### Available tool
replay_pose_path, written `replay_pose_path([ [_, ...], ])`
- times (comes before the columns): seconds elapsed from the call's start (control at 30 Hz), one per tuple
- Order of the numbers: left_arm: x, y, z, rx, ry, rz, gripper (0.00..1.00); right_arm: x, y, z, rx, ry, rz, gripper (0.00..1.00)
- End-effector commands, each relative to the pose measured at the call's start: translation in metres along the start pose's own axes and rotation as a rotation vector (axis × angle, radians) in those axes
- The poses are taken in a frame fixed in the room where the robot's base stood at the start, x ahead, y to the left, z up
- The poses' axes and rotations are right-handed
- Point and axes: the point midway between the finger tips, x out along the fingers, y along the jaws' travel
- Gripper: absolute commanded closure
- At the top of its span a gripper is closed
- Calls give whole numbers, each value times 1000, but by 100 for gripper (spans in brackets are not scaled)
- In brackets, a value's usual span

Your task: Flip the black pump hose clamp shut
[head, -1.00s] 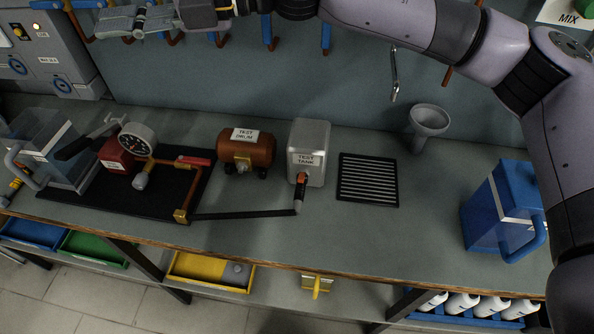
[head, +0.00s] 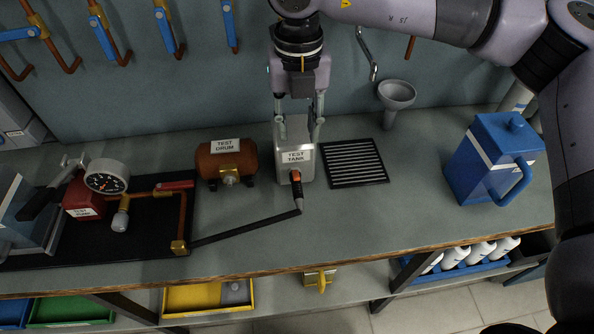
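The white test tank (head: 305,168) stands on the bench, with an orange and dark fitting (head: 296,178) low on its front. A black hose (head: 245,228) runs from the brass fitting (head: 180,247) on the pump board to this fitting, ending in a grey piece (head: 298,201). The hose clamp is too small to make out clearly, nor can I tell whether it is shut. My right gripper (head: 299,134) points down over the tank, its two fingers apart with nothing visibly held between them. The fingertips overlap the tank's top in view; contact is unclear. My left gripper is out of view.
A red test pump (head: 84,199) with a gauge (head: 106,177) stands left, and a copper test drum (head: 226,162) is left of the tank. A black grate (head: 356,163), grey funnel (head: 396,96) and blue jug (head: 490,160) are right. The bench front is mostly clear.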

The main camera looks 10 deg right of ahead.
Motion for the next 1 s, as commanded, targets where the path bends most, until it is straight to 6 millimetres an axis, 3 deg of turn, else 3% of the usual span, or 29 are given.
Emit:
replay_pose_path([
  [0.13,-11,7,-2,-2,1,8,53,31,0,-1,-1,5,0,68],
  [0.4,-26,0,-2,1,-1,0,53,90,1,-2,-2,6,1,68],
  [0.6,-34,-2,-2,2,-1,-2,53,123,1,-1,-1,4,2,68],
  [0.8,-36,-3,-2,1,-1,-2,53,139,1,-1,-2,2,3,68],
  [1.0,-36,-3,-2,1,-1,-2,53,141,1,0,-3,1,3,68],
])
